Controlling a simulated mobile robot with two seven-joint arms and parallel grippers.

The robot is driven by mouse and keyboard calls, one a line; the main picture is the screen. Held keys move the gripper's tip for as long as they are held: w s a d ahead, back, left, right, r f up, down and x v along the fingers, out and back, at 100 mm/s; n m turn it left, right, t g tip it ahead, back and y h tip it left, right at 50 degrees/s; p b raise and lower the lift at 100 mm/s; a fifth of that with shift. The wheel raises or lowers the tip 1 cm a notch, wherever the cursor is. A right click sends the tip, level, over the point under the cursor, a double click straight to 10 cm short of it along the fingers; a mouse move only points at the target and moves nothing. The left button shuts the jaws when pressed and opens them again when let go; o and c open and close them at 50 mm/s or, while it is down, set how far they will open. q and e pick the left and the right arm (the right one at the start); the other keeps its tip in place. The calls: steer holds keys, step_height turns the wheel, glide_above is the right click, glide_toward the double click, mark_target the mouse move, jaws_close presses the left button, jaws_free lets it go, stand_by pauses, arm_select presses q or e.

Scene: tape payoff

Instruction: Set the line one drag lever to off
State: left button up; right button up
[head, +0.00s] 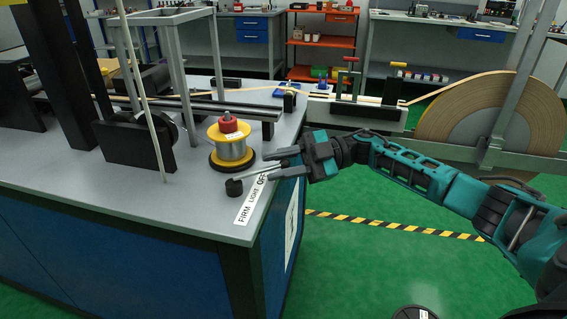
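The drag lever has a short dark round hub (234,187) on the near right corner of the grey bench top. A thin arm appears to run from it rightward and back towards my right gripper. A white label strip (250,200) beside the hub reads FIRM, LIGHT, OFF from near to far. The arm appears to point towards the OFF end. My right gripper (276,163) reaches in from the right, its two grey fingers apart, close to the lever's outer end by OFF. Whether they touch the lever is unclear. My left gripper is out of view.
A yellow-flanged spool with a red top (231,142) stands just behind the lever. A metal frame (190,70) and a dark upright plate (135,146) stand left. A large tape roll (492,115) is at the right. The green floor (380,262) right of the bench is mostly clear.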

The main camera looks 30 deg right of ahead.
steer(key=v, duration=1.3)
steer(key=shift+b, duration=0.45)
